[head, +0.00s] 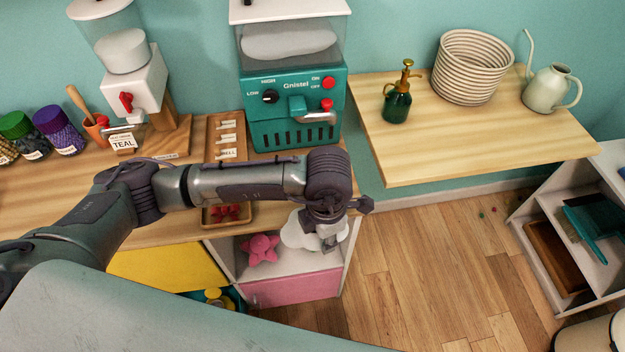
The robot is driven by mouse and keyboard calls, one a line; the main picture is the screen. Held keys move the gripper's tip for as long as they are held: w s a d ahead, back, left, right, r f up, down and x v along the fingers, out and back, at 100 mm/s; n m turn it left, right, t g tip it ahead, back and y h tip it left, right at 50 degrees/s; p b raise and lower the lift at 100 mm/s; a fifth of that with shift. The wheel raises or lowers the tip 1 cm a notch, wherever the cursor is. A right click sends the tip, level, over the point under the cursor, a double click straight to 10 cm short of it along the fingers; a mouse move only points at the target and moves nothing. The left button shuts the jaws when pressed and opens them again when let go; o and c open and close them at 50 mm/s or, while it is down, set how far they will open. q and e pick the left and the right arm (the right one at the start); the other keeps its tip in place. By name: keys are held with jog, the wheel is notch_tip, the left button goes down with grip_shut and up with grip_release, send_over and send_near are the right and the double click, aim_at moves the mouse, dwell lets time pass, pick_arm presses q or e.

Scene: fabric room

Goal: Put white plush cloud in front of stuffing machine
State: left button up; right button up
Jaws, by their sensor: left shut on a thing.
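The stuffing machine (294,132) is a teal box labelled Gnistel, with a clear hopper of white stuffing on top, at the back of the wooden counter. My left gripper (322,236) points down at the counter's front right corner, below the machine. It is shut on the white plush cloud (297,233). The cloud is partly hidden by the gripper and shows against the open cubby under the counter. I cannot tell whether it touches the shelf. My right gripper is not in view.
A pink star plush (261,248) sits in the cubby. A wooden tray (212,150) with labelled compartments lies left of the machine, partly behind my arm. A white dispenser (140,80) and jars (58,130) stand further left. A wooden table (440,140) is at right.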

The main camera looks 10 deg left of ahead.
pick_arm(q)
jog(key=w+a, duration=0.1)
jog(key=w, duration=0.1)
jog(key=w+a+p, duration=0.1)
jog(key=w, duration=0.2)
jog(key=w+a, duration=0.1)
jog(key=w, duration=0.1)
jog(key=shift+w, duration=0.4)
jog(key=w, duration=0.1)
jog(key=w+a+p, duration=0.1)
jog(key=w, duration=0.1)
jog(key=shift+w+a+p, duration=0.35)
jog(key=shift+w+a, duration=0.05)
jog(key=shift+f, duration=0.35)
jog(key=shift+f, duration=0.15)
jog(key=o, duration=0.8)
jog(key=shift+o, duration=0.3)
